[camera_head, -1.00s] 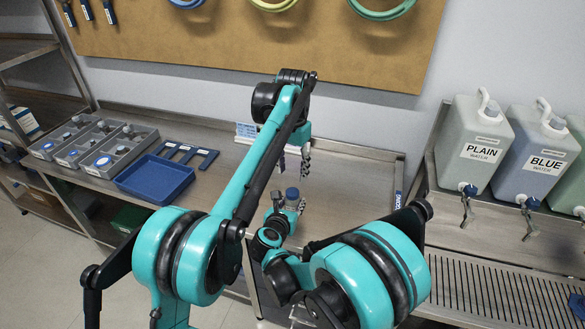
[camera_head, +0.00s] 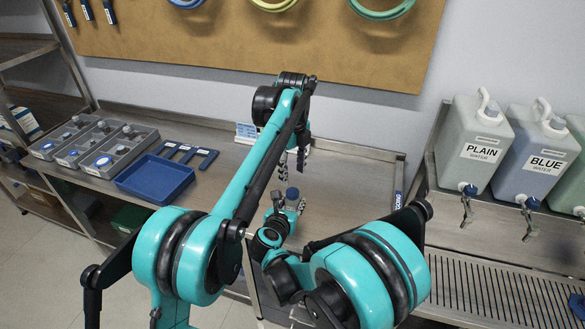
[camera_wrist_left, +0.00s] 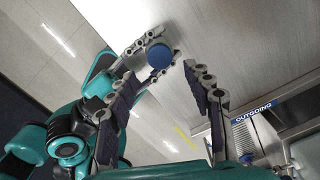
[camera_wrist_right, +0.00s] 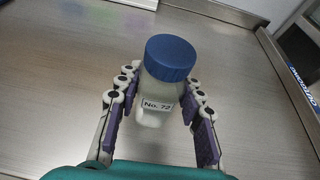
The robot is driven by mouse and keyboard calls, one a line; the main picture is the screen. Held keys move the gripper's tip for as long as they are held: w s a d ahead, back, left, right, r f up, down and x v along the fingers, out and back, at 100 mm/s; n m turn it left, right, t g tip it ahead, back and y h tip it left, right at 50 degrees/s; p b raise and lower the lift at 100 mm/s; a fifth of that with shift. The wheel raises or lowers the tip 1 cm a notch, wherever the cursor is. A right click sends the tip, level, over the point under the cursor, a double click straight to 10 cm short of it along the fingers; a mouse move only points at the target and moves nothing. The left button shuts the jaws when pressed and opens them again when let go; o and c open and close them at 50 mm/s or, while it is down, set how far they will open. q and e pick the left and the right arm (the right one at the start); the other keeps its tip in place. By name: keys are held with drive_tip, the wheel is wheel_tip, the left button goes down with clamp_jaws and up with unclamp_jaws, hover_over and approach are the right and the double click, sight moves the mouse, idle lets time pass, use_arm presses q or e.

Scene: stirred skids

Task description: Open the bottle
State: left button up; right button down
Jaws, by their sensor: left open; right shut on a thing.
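The bottle has a blue cap (camera_head: 292,193) and is upright, apart from the table edge in view. In the right wrist view the bottle (camera_wrist_right: 157,96) is pale and translucent, labelled "No. 72", with its blue cap (camera_wrist_right: 171,58) on. My right gripper (camera_wrist_right: 158,88) is shut on the bottle's body, a finger on each side below the cap. My left gripper (camera_head: 292,168) is open and empty, pointing down above the cap.
A blue tray (camera_head: 155,180) and a grey compartment bin (camera_head: 95,147) lie on the bench at left. Jugs labelled PLAIN (camera_head: 475,145) and BLUE (camera_head: 540,155) with taps stand at right. The table (camera_head: 350,185) around the bottle is mostly clear.

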sight(292, 192)
use_arm(q)
wheel_tip(292, 192, down, 7)
drive_tip(key=shift+f, duration=0.1)
idle(0.3)
